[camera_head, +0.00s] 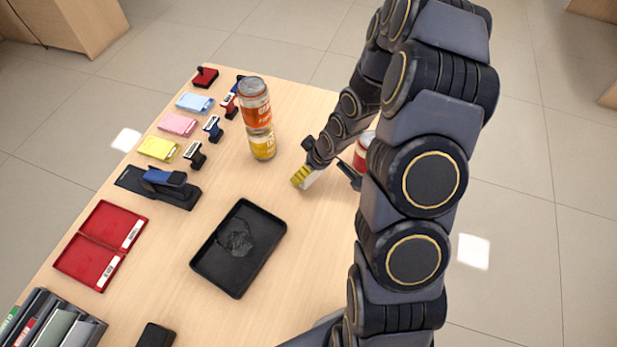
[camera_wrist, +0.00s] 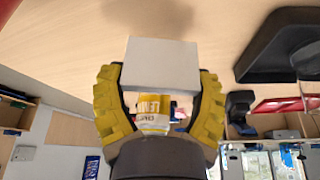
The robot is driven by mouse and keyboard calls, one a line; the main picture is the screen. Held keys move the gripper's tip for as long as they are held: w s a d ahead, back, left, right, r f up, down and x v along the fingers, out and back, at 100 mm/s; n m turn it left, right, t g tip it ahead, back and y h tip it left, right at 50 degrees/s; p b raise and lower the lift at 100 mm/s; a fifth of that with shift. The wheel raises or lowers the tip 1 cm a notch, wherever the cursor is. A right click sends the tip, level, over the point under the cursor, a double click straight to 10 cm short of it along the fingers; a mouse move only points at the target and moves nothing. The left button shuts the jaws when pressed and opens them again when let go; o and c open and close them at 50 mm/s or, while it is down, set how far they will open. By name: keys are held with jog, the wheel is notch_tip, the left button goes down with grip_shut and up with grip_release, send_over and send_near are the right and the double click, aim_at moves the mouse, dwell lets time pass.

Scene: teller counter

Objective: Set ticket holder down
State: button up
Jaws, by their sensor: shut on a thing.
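My gripper (camera_head: 314,179) is over the right part of the wooden table, and its yellow fingers also show in the wrist view (camera_wrist: 160,78). They are shut on a pale, white-grey block (camera_wrist: 161,64), which I take to be the ticket holder. Its flat side faces the wrist camera. In the head view only a small white part of the holder shows beside the yellow finger; my arm hides the rest. A soft shadow lies on the table by the holder in the wrist view. I cannot tell whether the holder touches the table.
A black tray (camera_head: 207,266) lies left of my gripper. An orange can (camera_head: 254,103) stands on a yellow can (camera_head: 262,147). A red can (camera_head: 362,152) is partly behind my arm. Stamps, pads, a stapler (camera_head: 165,180) and a red case (camera_head: 85,262) line the left side.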

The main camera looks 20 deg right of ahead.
aim_at(309, 178)
notch_tip(309, 178, down, 4)
jog(key=shift+f, duration=0.1)
dwell(0.4)
jog(key=o, duration=1.2)
jog(key=shift+c, duration=0.2)
jog(key=s+a+r+m+g+h, duration=0.1)
jog(key=s+r+g, duration=0.1)
jog(key=s+r, duration=0.65)
jog(key=s+a+r+m+g+h, duration=0.15)
jog(key=s+r, duration=0.25)
jog(key=r, duration=0.9)
jog(key=s+a+r+m+g, duration=0.1)
jog(key=s+a+r, duration=0.2)
jog(key=s, duration=0.3)
jog(key=s+a+r+m+g, duration=0.1)
jog(key=s+a+r, duration=0.2)
jog(key=s, duration=0.3)
jog(key=shift+s+a+r+y, duration=0.25)
jog(key=shift+a+r+y, duration=0.15)
jog(key=shift+r, duration=0.15)
